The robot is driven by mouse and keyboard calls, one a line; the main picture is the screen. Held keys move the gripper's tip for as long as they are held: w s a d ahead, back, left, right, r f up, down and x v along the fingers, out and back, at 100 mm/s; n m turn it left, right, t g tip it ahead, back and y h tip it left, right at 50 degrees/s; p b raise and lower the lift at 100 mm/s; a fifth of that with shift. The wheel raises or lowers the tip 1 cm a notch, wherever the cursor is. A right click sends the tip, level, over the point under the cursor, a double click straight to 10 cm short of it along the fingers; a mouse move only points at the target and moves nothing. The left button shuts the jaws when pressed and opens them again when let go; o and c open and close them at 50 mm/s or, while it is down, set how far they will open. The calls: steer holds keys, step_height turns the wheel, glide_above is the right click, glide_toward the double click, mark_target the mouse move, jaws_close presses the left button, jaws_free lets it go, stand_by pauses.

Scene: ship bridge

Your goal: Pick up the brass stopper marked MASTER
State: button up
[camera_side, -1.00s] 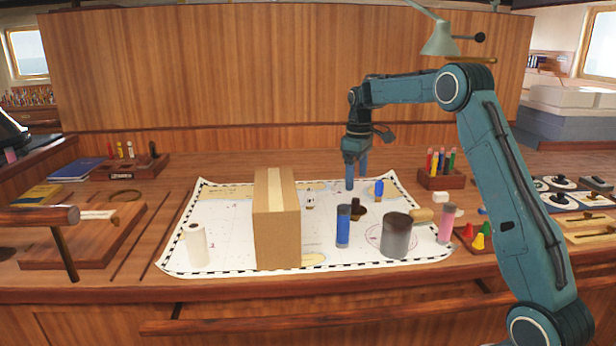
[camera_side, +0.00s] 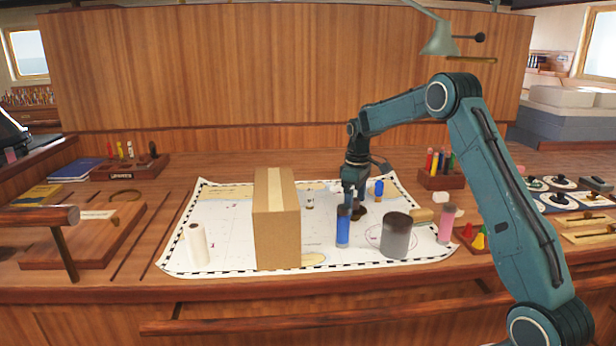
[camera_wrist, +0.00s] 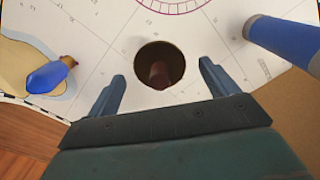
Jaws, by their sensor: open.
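A dark, round brownish piece with a reddish-brown knob (camera_wrist: 159,74) stands on the chart; it also shows in the side view (camera_side: 361,214). It may be the MASTER stopper, but no marking is readable. My gripper (camera_wrist: 162,70) is open and points down over it. In the wrist view the fingers lie on either side of the piece, a little nearer the camera, and nothing is between them but the piece below. In the side view my gripper (camera_side: 353,201) is low, close above the piece, and its fingertips are partly hidden by the blue cylinder (camera_side: 343,228).
The blue cylinder (camera_wrist: 285,40) stands close by. A blue-topped piece (camera_side: 379,187) is behind. A dark grey cylinder (camera_side: 396,237) and pink tube (camera_side: 446,225) are at right.

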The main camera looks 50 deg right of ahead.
steer(key=shift+f, duration=1.4)
steer(key=c, duration=1.1)
